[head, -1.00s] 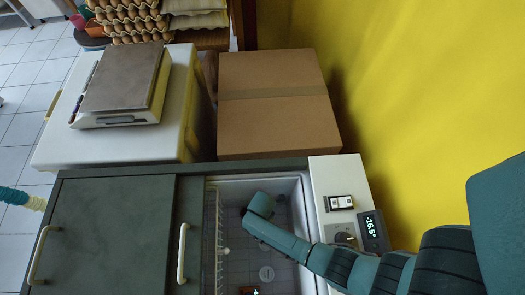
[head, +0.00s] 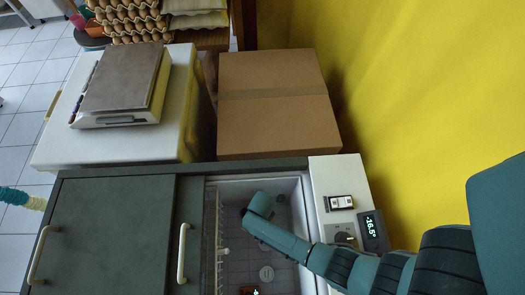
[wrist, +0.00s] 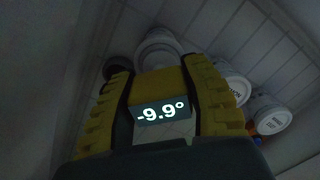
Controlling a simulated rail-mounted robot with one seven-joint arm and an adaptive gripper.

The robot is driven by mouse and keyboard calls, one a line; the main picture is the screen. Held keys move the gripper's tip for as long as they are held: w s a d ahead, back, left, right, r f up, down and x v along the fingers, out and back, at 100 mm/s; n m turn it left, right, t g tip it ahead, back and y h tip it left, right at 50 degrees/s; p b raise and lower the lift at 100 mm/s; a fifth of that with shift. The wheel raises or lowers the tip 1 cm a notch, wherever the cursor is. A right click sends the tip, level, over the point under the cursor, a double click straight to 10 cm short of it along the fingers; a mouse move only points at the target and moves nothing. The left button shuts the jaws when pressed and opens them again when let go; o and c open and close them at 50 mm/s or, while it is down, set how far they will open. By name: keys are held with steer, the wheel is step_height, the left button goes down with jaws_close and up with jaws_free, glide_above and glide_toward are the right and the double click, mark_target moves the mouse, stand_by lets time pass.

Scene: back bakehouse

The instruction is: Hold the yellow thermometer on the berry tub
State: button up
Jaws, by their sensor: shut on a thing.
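My gripper (wrist: 158,76) is shut on the yellow thermometer (wrist: 158,82), between its ribbed yellow fingers. The thermometer's display reads -9.9° in the wrist view. A pale round tub (wrist: 158,45) lies straight beyond the fingertips, partly hidden by the thermometer. I cannot tell whether the thermometer touches it. No label on it can be read, so I cannot tell whether it is the berry tub. In the head view my arm reaches down into the open chest freezer (head: 309,226), and the fingers and thermometer are hidden there.
More white lidded tubs (wrist: 268,116) stand to the right in the wrist view, close to the freezer wall. A wire divider (head: 221,235) runs along the freezer's left side. A controller display (head: 371,226) on the right rim reads -16.5°. A cardboard box (head: 278,105) stands behind.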

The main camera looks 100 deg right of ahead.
stand_by(0.4)
step_height(320, 180, up, 8)
steer(key=p, duration=0.8)
steer(key=shift+r, duration=0.1)
